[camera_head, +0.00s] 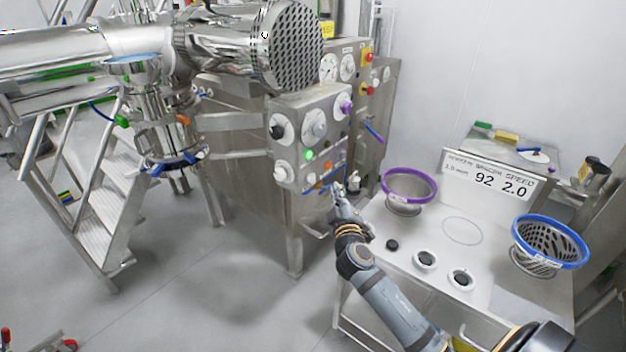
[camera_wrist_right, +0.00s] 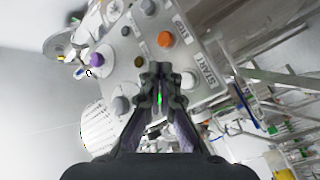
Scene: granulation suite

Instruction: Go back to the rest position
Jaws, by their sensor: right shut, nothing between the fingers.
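My right arm (camera_head: 382,295) reaches up from the lower right in the head view. My right gripper (camera_head: 338,188) is at the lower edge of the steel control panel (camera_head: 292,107), close in front of it. In the right wrist view my right gripper (camera_wrist_right: 160,70) has its fingertips together with nothing held, over the panel face. A green light shows between the fingers, next to an orange button (camera_wrist_right: 165,40) and a START label (camera_wrist_right: 207,75). Whether the fingertips touch the panel is unclear. My left gripper does not show.
A white bench (camera_head: 400,235) beside the arm bears a purple-rimmed sieve (camera_head: 409,186), a blue-rimmed sieve (camera_head: 550,242) and a display sign (camera_head: 490,180). Metal steps (camera_head: 100,215) and the large steel machine (camera_head: 245,185) stand left. Open grey floor (camera_head: 200,315) lies at the lower left.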

